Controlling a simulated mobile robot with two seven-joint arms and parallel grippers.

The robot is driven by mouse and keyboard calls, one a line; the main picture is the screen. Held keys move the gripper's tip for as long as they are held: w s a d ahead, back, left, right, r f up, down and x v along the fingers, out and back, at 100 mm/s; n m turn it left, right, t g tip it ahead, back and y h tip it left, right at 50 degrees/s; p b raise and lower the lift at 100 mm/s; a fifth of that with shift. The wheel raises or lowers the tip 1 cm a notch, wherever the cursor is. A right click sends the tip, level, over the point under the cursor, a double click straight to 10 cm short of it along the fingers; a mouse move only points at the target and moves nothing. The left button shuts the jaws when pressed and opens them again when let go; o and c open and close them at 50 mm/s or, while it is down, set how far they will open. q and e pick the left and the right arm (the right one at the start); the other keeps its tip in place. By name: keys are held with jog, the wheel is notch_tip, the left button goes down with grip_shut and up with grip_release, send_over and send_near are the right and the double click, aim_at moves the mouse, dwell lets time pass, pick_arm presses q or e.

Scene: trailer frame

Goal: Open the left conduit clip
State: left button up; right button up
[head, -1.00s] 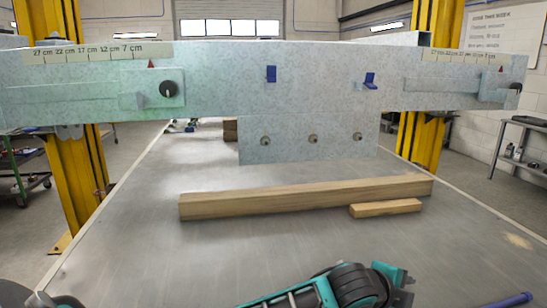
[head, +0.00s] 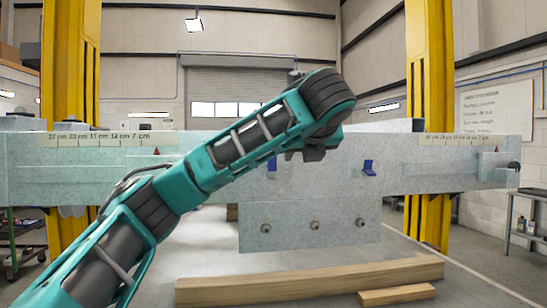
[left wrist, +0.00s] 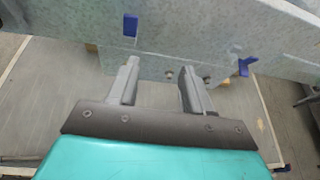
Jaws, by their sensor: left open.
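The left conduit clip (head: 271,163) is a small blue piece lying flat and upright against the grey frame beam, partly hidden behind my left arm in the head view. In the left wrist view the clip (left wrist: 130,25) is at the upper left, beyond the left fingertip. A second blue clip (head: 369,167) to the right has a part sticking out at a slant; it also shows in the left wrist view (left wrist: 246,66). My left gripper (left wrist: 158,70) is open and empty, in front of the beam, with its fingers apart from both clips. My right gripper is not in view.
The grey beam (head: 210,184) spans the view, with a plate (head: 288,232) with several bolts below it. Wooden bars (head: 310,283) lie on the table in front. Yellow posts (head: 426,70) stand behind the beam on both sides.

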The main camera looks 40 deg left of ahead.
aim_at(271, 162)
pick_arm(q)
jog(key=s+a+r+y, duration=0.1)
jog(key=s+a+r, duration=0.2)
jog(key=shift+g, duration=0.5)
jog(key=x, duration=1.2)
jog(key=shift+w+a, duration=0.15)
grip_shut()
